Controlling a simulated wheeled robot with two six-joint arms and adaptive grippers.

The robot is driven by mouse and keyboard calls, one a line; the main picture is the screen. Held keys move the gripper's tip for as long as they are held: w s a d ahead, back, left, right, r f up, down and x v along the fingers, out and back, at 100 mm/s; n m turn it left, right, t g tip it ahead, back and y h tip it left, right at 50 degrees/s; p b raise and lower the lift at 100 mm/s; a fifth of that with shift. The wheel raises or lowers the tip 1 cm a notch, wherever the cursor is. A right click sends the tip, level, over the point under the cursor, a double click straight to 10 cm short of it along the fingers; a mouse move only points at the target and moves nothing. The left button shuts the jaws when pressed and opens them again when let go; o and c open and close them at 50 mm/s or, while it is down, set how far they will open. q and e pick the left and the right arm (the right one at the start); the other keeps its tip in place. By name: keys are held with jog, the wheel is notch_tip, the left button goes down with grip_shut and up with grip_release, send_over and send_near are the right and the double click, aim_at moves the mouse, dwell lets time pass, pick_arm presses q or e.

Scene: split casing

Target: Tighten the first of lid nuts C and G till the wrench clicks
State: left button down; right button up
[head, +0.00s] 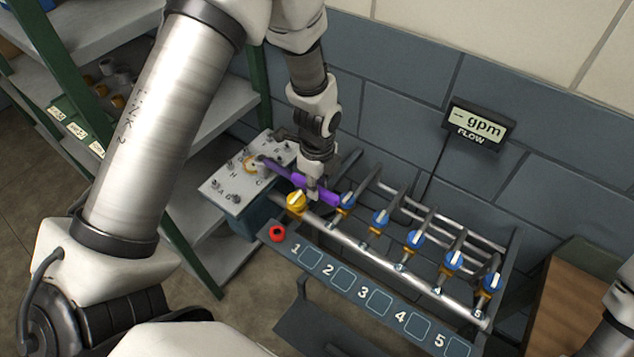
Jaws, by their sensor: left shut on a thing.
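The casing lid (218,184) is a pale plate with several nuts and letters, on top of a dark teal casing body (262,214) at the left end of the pipe rack. The letters C and H can be read, and A and G show faintly near the front edge. My left gripper (312,192) is shut on the purple wrench (284,174). The wrench's head end reaches over the lid's right part, near a yellow ring and the letter C. I cannot tell whether it sits on a nut. My right gripper is not in view.
The rack has a yellow valve knob (296,201), several blue valve knobs (381,217), a red button (277,233) and a panel numbered 1 to 5 (372,300). A flow display (478,125) hangs on the wall. Grey shelves (205,125) stand behind the casing on the left.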

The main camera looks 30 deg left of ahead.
pick_arm(q)
jog(key=shift+f+b, duration=0.3)
jog(key=shift+f, duration=0.5)
